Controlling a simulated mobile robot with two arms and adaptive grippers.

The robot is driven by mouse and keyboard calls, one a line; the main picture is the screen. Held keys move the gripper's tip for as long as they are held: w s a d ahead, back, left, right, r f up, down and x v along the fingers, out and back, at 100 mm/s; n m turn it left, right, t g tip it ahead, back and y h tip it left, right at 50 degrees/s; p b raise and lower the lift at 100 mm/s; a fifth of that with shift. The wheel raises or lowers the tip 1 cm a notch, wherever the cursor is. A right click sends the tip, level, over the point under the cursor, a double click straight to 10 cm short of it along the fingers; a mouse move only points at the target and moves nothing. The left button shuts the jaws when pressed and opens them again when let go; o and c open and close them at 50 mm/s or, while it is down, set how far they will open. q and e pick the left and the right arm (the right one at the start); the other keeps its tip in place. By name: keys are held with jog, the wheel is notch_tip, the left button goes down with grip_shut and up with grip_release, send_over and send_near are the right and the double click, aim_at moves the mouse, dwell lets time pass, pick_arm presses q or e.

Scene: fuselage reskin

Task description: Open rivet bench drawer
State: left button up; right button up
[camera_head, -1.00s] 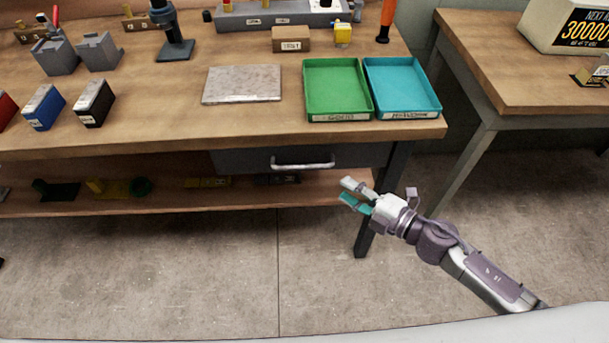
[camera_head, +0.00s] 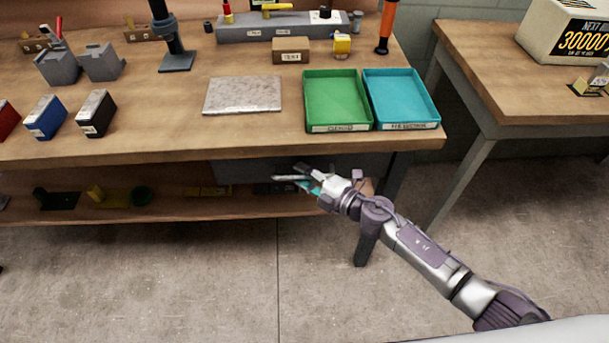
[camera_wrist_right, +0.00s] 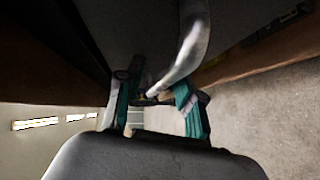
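The rivet bench drawer (camera_head: 235,172) is a dark grey front under the wooden benchtop, and it looks closed. My right gripper (camera_head: 303,178) is in front of the drawer at handle height and largely covers the handle in the head view. In the right wrist view, the silver bar handle (camera_wrist_right: 187,48) runs down toward the space between the fingers of my right gripper (camera_wrist_right: 158,108). The fingers are apart, with teal pads. I cannot tell whether they touch the handle. My left gripper is not in view.
On the bench (camera_head: 170,137) are a green tray (camera_head: 337,128), a teal tray (camera_head: 408,126), a grey plate (camera_head: 243,95) and several small blocks. A lower shelf (camera_head: 170,205) holds small parts. A second table (camera_head: 520,70) stands at right. The floor in front is clear.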

grip_shut()
jog(key=shift+s, duration=0.1)
dwell(0.4)
